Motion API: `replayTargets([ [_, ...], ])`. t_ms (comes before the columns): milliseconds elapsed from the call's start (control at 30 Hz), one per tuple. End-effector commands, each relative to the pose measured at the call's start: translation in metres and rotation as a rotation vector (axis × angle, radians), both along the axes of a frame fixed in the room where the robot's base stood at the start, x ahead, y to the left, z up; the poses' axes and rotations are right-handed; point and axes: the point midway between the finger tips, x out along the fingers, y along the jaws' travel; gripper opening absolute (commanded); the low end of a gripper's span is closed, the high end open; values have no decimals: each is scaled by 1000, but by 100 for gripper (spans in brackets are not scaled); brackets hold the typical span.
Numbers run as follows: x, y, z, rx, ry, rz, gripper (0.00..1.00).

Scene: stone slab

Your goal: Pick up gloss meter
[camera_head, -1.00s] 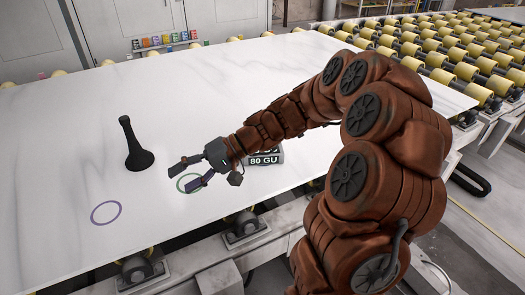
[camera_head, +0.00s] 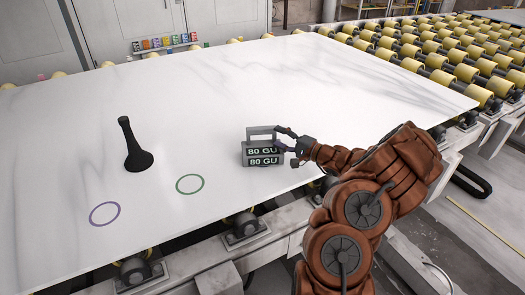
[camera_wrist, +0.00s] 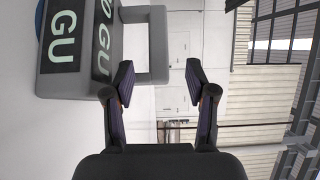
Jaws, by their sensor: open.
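The gloss meter (camera_head: 247,158) is a grey box with a handle on top and two dark displays reading "80 GU". It stands on the white slab right of the middle. It also shows at the upper left of the wrist view (camera_wrist: 75,85), with its handle (camera_wrist: 157,45) ahead of the left finger. My gripper (camera_head: 283,139) is at the meter's right side, near the handle. Whether a finger touches the meter I cannot tell.
A black cone-shaped stand (camera_head: 137,150) is on the slab at left. A purple ring (camera_head: 91,217) and a green ring (camera_head: 177,185) are marked on the slab (camera_head: 50,190). Yellow rollers (camera_head: 440,75) lie beyond its right edge. The slab behind the meter is clear.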

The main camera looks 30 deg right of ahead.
Motion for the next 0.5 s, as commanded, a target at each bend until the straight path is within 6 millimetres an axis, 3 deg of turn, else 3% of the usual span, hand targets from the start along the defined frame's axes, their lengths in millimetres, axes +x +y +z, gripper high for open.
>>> replayTargets([
  [500, 50, 30, -1, 0, 3, 6, 56],
])
